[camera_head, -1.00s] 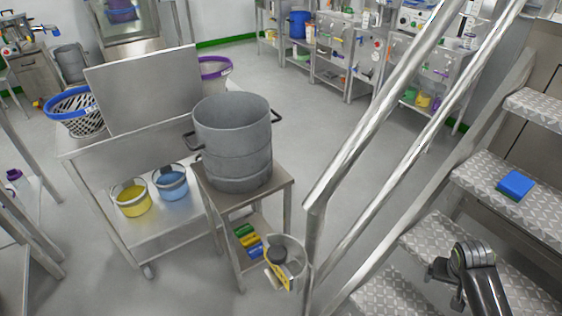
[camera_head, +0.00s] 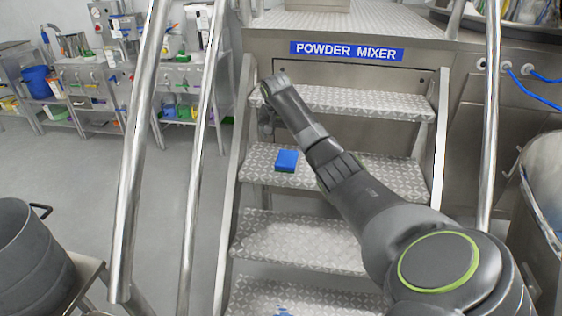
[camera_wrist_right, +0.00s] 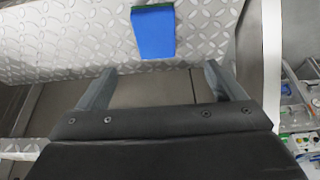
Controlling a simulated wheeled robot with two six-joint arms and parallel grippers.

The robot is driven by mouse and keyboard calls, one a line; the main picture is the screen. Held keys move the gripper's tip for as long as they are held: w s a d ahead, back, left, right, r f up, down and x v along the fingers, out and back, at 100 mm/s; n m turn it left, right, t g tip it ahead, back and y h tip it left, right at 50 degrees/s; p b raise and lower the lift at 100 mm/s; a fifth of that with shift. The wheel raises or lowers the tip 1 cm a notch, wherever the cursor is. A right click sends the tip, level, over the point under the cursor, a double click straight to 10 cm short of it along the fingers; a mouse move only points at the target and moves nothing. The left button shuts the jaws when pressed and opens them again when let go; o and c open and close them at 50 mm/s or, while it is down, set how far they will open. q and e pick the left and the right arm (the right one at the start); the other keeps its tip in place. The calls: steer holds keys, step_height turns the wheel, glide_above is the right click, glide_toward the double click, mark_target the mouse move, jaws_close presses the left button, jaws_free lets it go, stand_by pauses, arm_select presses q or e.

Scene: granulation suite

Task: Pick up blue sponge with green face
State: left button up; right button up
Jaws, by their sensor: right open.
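The blue sponge (camera_head: 287,161) lies flat on a diamond-plate step near the middle of the head view. In the right wrist view the sponge (camera_wrist_right: 154,35) is blue on top, with a thin green edge on its far side. My right arm reaches across the stairs, with its wrist above and left of the sponge. My right gripper (camera_wrist_right: 160,84) is open and empty. Its two fingers point toward the step, and the sponge lies beyond their tips, roughly between them and apart from them. My left gripper is not in view.
Metal handrails (camera_head: 140,150) flank the stairs. A higher step (camera_head: 350,101) lies behind the sponge's step, below the POWDER MIXER sign (camera_head: 346,51). A lower step (camera_head: 300,240) is bare. A grey pot (camera_head: 30,260) stands at lower left.

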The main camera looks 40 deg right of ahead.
glide_above(287, 158)
steer(key=a, duration=0.2)
steer(key=f, duration=0.7)
steer(key=shift+s+a, duration=0.1)
steer(key=shift+s, duration=0.2)
steer(key=shift+d+f, duration=0.2)
steer(key=shift+f, duration=0.25)
steer(key=x, duration=0.2)
steer(key=b+x, duration=0.1)
steer(key=shift+s+f, duration=0.1)
steer(key=shift+s, duration=0.15)
steer(key=shift+w+d+f+b, duration=0.15)
steer(key=shift+d+f+b, duration=0.15)
steer(key=shift+f, duration=0.2)
steer(key=shift+f, duration=0.25)
steer(key=shift+c, duration=0.4)
steer(key=c, duration=1)
